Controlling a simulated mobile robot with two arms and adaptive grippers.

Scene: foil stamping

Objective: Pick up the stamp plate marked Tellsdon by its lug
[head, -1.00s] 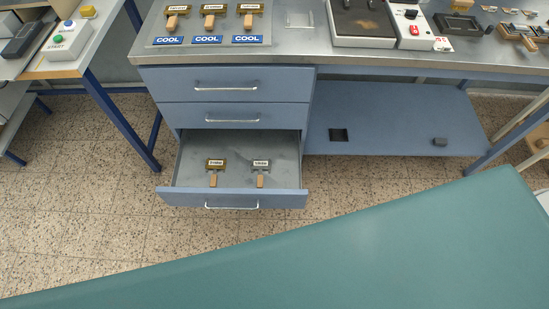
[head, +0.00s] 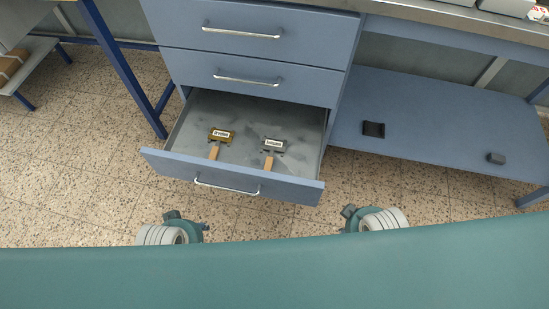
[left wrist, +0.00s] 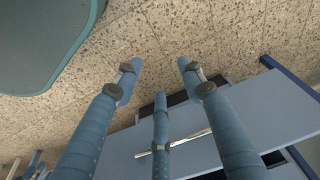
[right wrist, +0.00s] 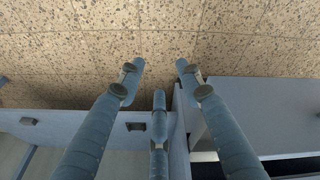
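Two stamp plates lie in the open bottom drawer (head: 185,139) in the head view. The left one (head: 221,135) is brass-coloured and the right one (head: 273,145) looks greyer. Each has a white label and a tan lug pointing toward the drawer front. The labels are too small to read surely, so I cannot tell which is Tellsdon. My left gripper (left wrist: 159,72) is open and empty, with its three fingers apart over the floor and the blue drawer unit. My right gripper (right wrist: 159,72) is also open and empty, near the unit. Neither touches a plate.
The drawer front with its handle (head: 226,190) stands between me and the plates. Two closed drawers (head: 255,86) are above. A blue shelf (head: 440,125) at right holds a dark tray (head: 373,129) and a small grey block (head: 496,158). Floor lies in front.

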